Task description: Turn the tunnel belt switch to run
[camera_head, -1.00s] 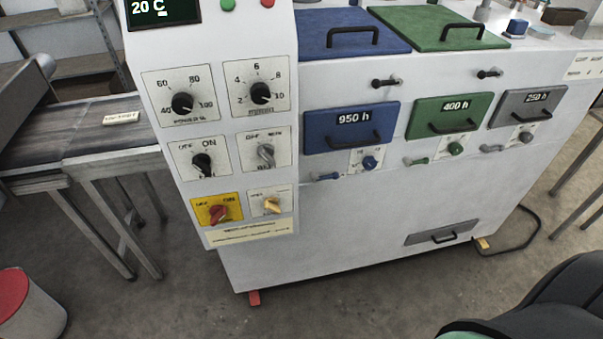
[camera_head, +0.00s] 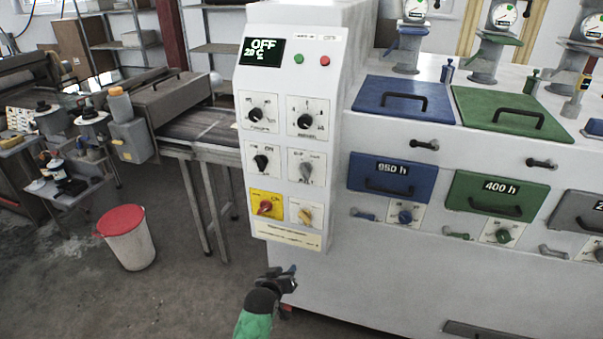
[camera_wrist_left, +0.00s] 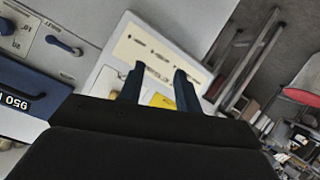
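The white control panel (camera_head: 290,90) carries several rotary knobs; the labels are too small to tell which is the tunnel belt switch. A black OFF/ON switch (camera_head: 261,162) sits left, a grey switch (camera_head: 306,170) right. Below are a red knob (camera_head: 265,207) on a yellow plate and a yellow knob (camera_head: 304,215) on a white plate. My left gripper (camera_head: 291,278) is below the panel's lower edge, apart from it. In the left wrist view its fingers (camera_wrist_left: 159,72) are apart with nothing between, and the yellow plate (camera_wrist_left: 160,100) shows beyond. My right gripper is not in view.
The display (camera_head: 264,52) reads OFF and 20 C. Blue and green lids (camera_head: 403,95) and drawers (camera_head: 392,177) lie right of the panel. A conveyor (camera_head: 200,127) stands left, with a red-lidded bin (camera_head: 130,245) on the floor. Floor in front is clear.

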